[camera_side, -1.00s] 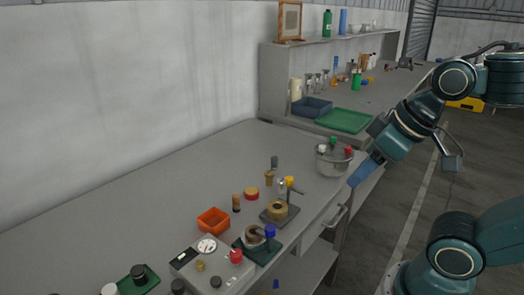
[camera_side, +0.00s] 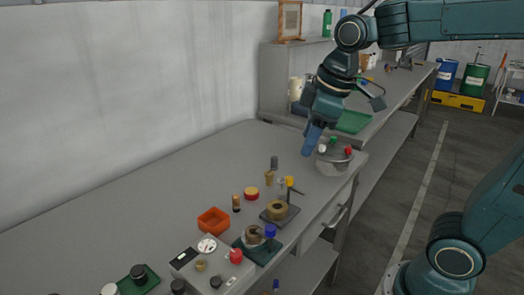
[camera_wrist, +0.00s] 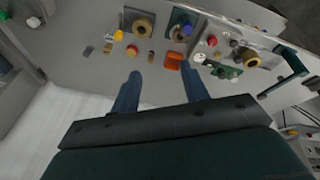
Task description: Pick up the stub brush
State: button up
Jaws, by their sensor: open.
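My gripper (camera_side: 310,140) is open and empty, its blue fingers pointing down above the far end of the grey bench. In the wrist view its two fingers (camera_wrist: 160,70) are wide apart with only bare bench between them. I cannot tell for sure which thing is the stub brush. Small upright pieces that could be it are a brown piece with a dark lower part (camera_side: 236,203), a tan piece (camera_side: 269,178) and a dark grey piece (camera_side: 274,162). The brown piece (camera_wrist: 151,57) lies just beyond the fingertips in the wrist view. My gripper touches none of them.
The bench's left side is clear, bounded by a wall.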

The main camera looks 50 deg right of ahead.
jog(key=w+f+n+g, duration=0.1)
jog(key=w+f+n, duration=0.15)
jog(key=w, duration=0.35)
jog(key=w+f+n+g, duration=0.1)
jog(key=w+n, duration=0.2)
jog(key=w, duration=0.4)
jog(key=n+g, duration=0.2)
jog(key=n, duration=0.3)
send_over(236, 195)
notch_tip(236, 195, down, 9)
jog(key=shift+a+f, duration=0.15)
jog(key=shift+f, duration=2.05)
jog(key=shift+a+f, duration=0.1)
jog(key=shift+f, duration=2.1)
jog(key=shift+d+f, duration=0.2)
jog(key=shift+f, duration=2.4)
grip_shut()
